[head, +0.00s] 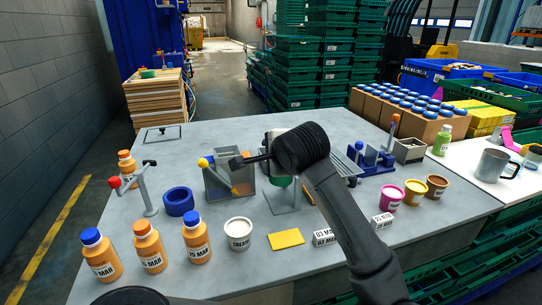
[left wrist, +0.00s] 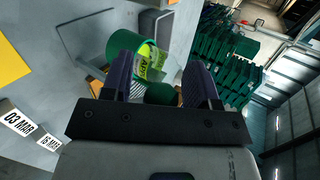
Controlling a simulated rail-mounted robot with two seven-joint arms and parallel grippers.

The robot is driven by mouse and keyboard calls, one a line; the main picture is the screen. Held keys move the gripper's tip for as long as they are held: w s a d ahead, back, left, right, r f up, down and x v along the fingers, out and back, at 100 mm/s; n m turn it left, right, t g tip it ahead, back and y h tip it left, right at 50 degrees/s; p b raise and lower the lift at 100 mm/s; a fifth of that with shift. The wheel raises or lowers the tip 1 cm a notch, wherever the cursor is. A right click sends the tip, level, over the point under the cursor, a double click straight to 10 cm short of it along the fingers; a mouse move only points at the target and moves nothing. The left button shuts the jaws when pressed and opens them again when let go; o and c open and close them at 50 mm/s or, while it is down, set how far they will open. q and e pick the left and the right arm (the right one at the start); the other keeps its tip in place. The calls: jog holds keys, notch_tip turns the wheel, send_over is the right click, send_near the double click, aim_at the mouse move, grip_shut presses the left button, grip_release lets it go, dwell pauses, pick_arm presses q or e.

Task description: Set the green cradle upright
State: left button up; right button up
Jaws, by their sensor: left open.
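The green cradle (left wrist: 118,42) shows in the left wrist view as a round green part with an open end, just beyond my left fingers. A yellow-green labelled item (left wrist: 147,62) shows at its opening; I cannot tell whether it is inside. In the head view only a green patch (head: 283,181) shows below my wrist, so the cradle's tilt cannot be told. My left gripper (head: 240,160) points left over the table middle, with its fingers (left wrist: 160,72) apart. A dark green rounded thing (left wrist: 160,94) shows between them, not visibly gripped. My right gripper is not seen.
A grey holder with a yellow-knobbed lever (head: 228,178) stands at my fingertips. A blue ring (head: 180,201), a white tub (head: 238,233), several orange bottles (head: 150,246) and a yellow card (head: 286,239) are nearby. Cups (head: 413,191) stand right. The table's back left is mostly clear.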

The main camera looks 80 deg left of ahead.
pick_arm(q)
jog(key=p+v, duration=0.3)
jog(key=v, duration=1)
jog(key=shift+d, duration=0.3)
jog(key=shift+r, duration=0.15)
